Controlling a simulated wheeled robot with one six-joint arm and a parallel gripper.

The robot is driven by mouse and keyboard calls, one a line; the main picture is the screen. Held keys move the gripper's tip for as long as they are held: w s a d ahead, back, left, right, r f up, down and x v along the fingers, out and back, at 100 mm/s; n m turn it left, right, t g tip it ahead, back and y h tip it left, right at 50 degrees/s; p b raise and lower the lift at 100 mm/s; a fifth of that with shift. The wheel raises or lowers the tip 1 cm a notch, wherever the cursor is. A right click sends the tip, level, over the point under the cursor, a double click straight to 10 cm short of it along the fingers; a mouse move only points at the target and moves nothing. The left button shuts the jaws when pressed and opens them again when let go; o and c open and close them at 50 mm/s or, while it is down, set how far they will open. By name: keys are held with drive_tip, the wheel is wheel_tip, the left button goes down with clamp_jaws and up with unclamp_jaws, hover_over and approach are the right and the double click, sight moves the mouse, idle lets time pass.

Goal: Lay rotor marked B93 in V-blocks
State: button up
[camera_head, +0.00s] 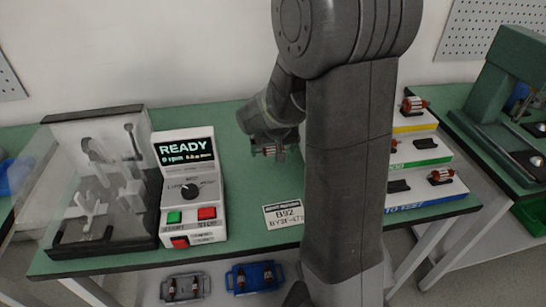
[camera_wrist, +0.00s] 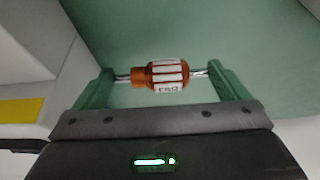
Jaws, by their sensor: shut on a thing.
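My gripper (camera_head: 268,152) is above the green bench, right of the READY console. In the wrist view, my gripper (camera_wrist: 167,82) is shut on a rotor (camera_wrist: 160,75) with a copper-orange and white body. Its silvery shaft runs crosswise between the two green fingers. The marking on its white band is small and I cannot read it surely. The rotor also shows in the head view (camera_head: 270,151), small. A test fixture (camera_head: 100,180) with pale upright supports stands under a clear cover at the left. I cannot tell whether those supports are the V-blocks.
A console (camera_head: 188,190) reads READY. A card (camera_head: 284,214) reads B92. A stepped rack (camera_head: 425,155) at the right holds rotors on its yellow and blue tiers. Grey (camera_head: 186,289) and blue (camera_head: 255,278) trays with rotors sit below the bench. A green press (camera_head: 510,85) stands far right.

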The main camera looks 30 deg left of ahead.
sight(273, 164)
drive_tip(key=shift+f, duration=1.85)
drive_tip(key=shift+f+b, duration=0.2)
drive_tip(key=shift+b, duration=0.15)
drive_tip(key=o, duration=0.8)
drive_tip(key=shift+r, duration=0.1)
drive_tip(key=shift+s+d+r, duration=0.1)
drive_tip(key=shift+r, duration=0.45)
drive_tip(key=p+v, duration=0.1)
drive_tip(key=v, duration=1)
drive_tip(key=shift+f, duration=0.1)
